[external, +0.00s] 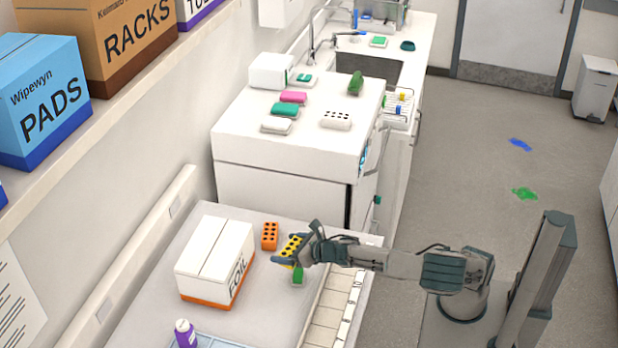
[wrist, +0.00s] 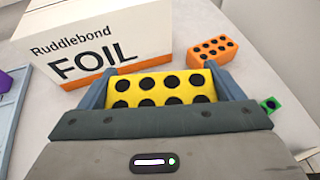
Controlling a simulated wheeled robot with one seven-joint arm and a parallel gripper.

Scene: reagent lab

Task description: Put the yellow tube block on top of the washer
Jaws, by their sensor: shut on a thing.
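The yellow tube block (external: 291,246) with dark round holes is between the fingers of my gripper (external: 284,257), over the near counter. In the wrist view the yellow block (wrist: 160,89) sits between both fingers of my gripper (wrist: 163,88), which is shut on it. Its lower part is hidden by the gripper body. The white box-shaped appliance (external: 280,190), which looks like the washer, stands beyond the counter. My gripper is in front of it and lower than its top. A white tube block, soft-looking packs, a white box and a green item rest on its top.
An orange tube block (external: 269,236) and a white FOIL box (external: 215,258) stand left of my gripper. A green item (external: 298,275) lies just below it. Bare space shows near the washer top's front edge.

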